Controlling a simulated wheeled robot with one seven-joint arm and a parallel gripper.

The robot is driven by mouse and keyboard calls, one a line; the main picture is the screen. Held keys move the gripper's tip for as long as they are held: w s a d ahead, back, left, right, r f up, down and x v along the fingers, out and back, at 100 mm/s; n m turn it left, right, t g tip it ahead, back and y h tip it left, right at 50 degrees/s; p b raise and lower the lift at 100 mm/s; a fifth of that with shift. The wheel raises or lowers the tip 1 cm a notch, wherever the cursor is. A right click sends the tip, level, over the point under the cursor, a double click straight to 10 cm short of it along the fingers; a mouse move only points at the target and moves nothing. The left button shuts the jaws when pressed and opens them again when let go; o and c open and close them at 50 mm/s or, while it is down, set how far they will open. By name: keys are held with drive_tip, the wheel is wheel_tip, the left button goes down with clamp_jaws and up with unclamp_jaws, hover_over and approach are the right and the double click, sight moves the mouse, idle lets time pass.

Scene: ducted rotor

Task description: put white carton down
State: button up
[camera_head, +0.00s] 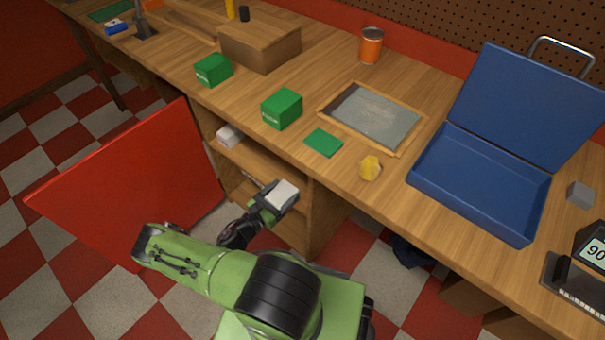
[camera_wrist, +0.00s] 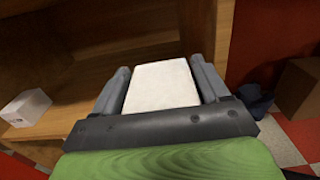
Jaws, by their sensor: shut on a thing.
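The white carton (camera_wrist: 162,84) sits between the two fingers of my gripper (camera_wrist: 162,82), which is shut on it. In the head view the carton (camera_head: 284,192) is at the end of my arm, in front of the open cabinet under the workbench. My gripper (camera_head: 277,197) there is at the cabinet's right part, near its side wall. In the wrist view the carton's broad top face shows; its underside is hidden. I cannot tell whether it touches a shelf.
Another white box (camera_head: 229,135) stands on the cabinet shelf (camera_head: 252,159); it also shows in the wrist view (camera_wrist: 26,107). The red door (camera_head: 130,185) is swung open at left. Green boxes (camera_head: 282,108), a yellow object (camera_head: 369,168) and a blue case (camera_head: 480,185) are on the workbench above.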

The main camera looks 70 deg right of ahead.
drive_tip(key=b+x, duration=0.2)
drive_tip(key=x, duration=0.9)
drive_tip(key=f+b, duration=0.1)
drive_tip(key=f, duration=0.2)
drive_tip(key=f+b, duration=0.2)
drive_tip(key=f, duration=0.1)
drive_tip(key=shift+s+d+f, duration=0.1)
drive_tip(key=shift+d+f, duration=0.15)
drive_tip(key=shift+s+d+f+b, duration=0.1)
drive_tip(key=shift+d+f+b, duration=0.05)
drive_tip(key=shift+f+b, duration=0.2)
drive_tip(key=shift+r, duration=0.15)
drive_tip(key=o, duration=1.2)
